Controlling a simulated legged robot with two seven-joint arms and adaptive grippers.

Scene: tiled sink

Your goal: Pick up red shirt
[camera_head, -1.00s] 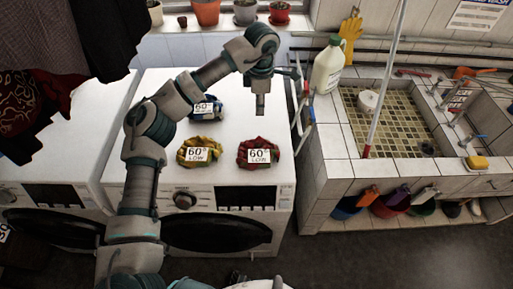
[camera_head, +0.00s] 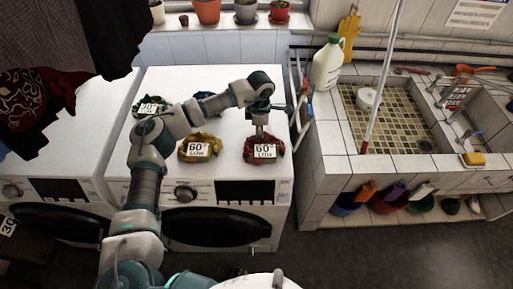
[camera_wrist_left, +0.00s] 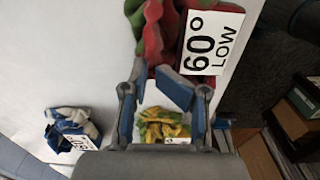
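The red shirt (camera_head: 275,146) is a crumpled red and green bundle with a white "60° LOW" tag, on top of the right-hand white washing machine. It fills the top middle of the left wrist view (camera_wrist_left: 155,40). My left gripper (camera_head: 262,130) points down just above the shirt's back edge in the head view. In the left wrist view its blue fingers (camera_wrist_left: 163,85) are spread with a gap between them, and their tips are close to the shirt. I cannot tell whether they touch it. My right gripper is not in view.
A yellow bundle (camera_head: 207,138) lies left of the red one, with green (camera_head: 139,112) and blue (camera_head: 205,99) bundles behind. A jug (camera_head: 327,68) stands on the tiled sink (camera_head: 340,168) at right. Dark clothes (camera_head: 60,40) hang at upper left.

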